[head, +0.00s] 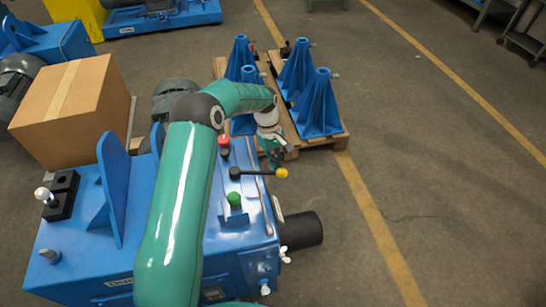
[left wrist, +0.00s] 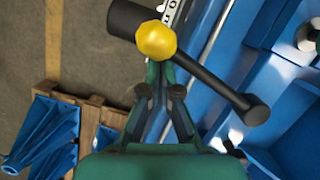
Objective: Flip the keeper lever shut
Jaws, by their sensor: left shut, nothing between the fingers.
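The keeper lever (head: 258,173) is a black bar with a yellow ball knob (head: 281,173) at its right end and a round black hub at its left, on top of the blue machine (head: 225,240). In the left wrist view the lever (left wrist: 210,82) runs from the knob (left wrist: 157,40) at upper centre to the hub at lower right. My left gripper (head: 275,163) is shut and empty, fingers pointing down just behind the knob. In the left wrist view its fingertips (left wrist: 161,68) are close beside the knob; I cannot tell whether they touch. My right gripper is not in view.
A green button (head: 234,198) and a red button (head: 224,140) stand on the machine near the lever. A black shaft (head: 302,230) sticks out to the right. Blue stands (head: 318,105) on a pallet are behind. The floor on the right is clear.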

